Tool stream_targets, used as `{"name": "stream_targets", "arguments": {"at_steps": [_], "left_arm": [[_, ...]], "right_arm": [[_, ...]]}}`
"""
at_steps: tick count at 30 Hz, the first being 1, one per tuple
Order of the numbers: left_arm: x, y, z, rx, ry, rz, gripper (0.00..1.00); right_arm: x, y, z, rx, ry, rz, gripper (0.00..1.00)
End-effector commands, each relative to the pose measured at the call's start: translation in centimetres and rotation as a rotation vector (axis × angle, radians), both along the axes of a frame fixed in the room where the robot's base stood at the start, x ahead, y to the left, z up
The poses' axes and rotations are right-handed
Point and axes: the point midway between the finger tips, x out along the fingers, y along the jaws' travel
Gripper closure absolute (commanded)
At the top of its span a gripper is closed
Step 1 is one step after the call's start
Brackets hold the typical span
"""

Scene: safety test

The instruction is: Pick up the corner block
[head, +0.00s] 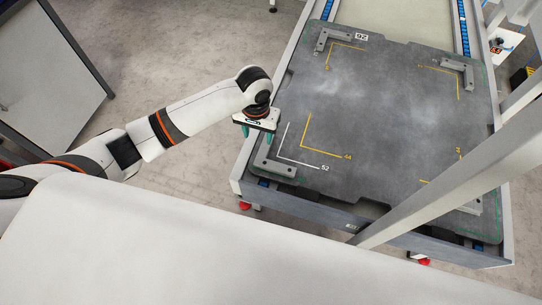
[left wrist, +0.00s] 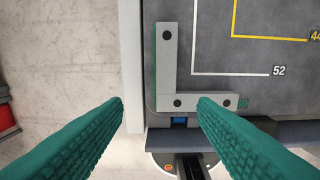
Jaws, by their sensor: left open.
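A grey L-shaped corner block (head: 280,168) lies at the near left corner of a dark grey plate (head: 370,110). In the left wrist view the block (left wrist: 167,60) shows two arms with dark round holes, and the right fingertip overlaps its lower arm. My left gripper (head: 257,135) is open and empty, its green fingers pointing down above the plate's left edge near the block. In the left wrist view the open fingers (left wrist: 160,103) stand wide apart, one over the floor side and one over the block. My right gripper is not in view.
Similar corner blocks sit at the plate's far left (head: 335,38), far right (head: 458,70) and near right corners. Yellow and white corner lines mark the plate. A light frame rail (head: 262,115) runs along its left side. A pale diagonal beam (head: 455,185) crosses the right side.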

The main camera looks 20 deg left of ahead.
Motion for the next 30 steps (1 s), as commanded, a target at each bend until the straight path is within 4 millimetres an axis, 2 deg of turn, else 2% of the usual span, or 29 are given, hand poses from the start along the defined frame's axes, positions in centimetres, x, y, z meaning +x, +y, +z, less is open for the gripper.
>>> {"name": "stream_targets", "arguments": {"at_steps": [4,13,21,30], "left_arm": [[-0.1,-0.1,-2.8,0.000,0.002,0.000,0.47],[0.0,-0.4,-5.3,-0.002,-0.001,-0.002,0.47],[0.0,-0.9,-9.1,0.000,-0.001,-0.002,0.47],[0.0,-0.9,-9.6,-0.002,-0.004,-0.003,0.47]], "right_arm": [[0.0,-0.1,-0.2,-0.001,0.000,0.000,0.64],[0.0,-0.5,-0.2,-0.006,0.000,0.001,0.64],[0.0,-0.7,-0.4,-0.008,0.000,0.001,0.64],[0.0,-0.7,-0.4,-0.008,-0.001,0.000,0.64]]}}
